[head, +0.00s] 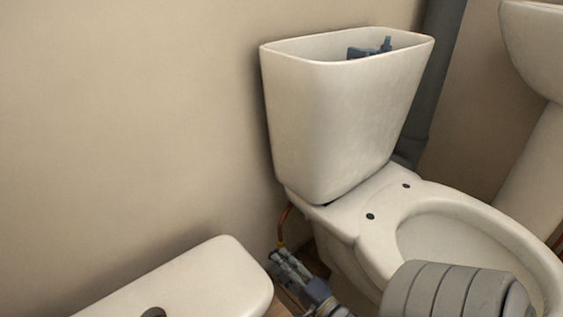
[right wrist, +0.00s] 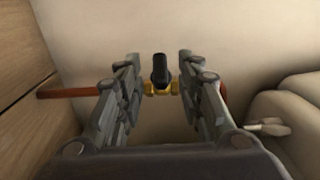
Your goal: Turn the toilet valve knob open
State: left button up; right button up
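The valve shows in the right wrist view as a brass body (right wrist: 152,90) with a black knob (right wrist: 160,70) on a copper pipe. The knob lies between the two fingers of my right gripper (right wrist: 159,85), with a gap on each side. The fingers are spread open and hold nothing. In the head view my right gripper (head: 284,262) is low beside the toilet (head: 350,240), just under the copper pipe (head: 284,222). The valve itself is hidden or too small to tell there. My left gripper is not in view.
The open toilet tank (head: 335,125) stands above and behind the right gripper, with a blue-grey fitting (head: 372,48) inside. The tank lid (head: 195,280) lies at the lower left. The wall (head: 130,120) is close behind. A white sink (head: 535,45) stands at the far right.

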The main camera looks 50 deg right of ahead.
jog(key=shift+w, duration=0.5)
grip_shut()
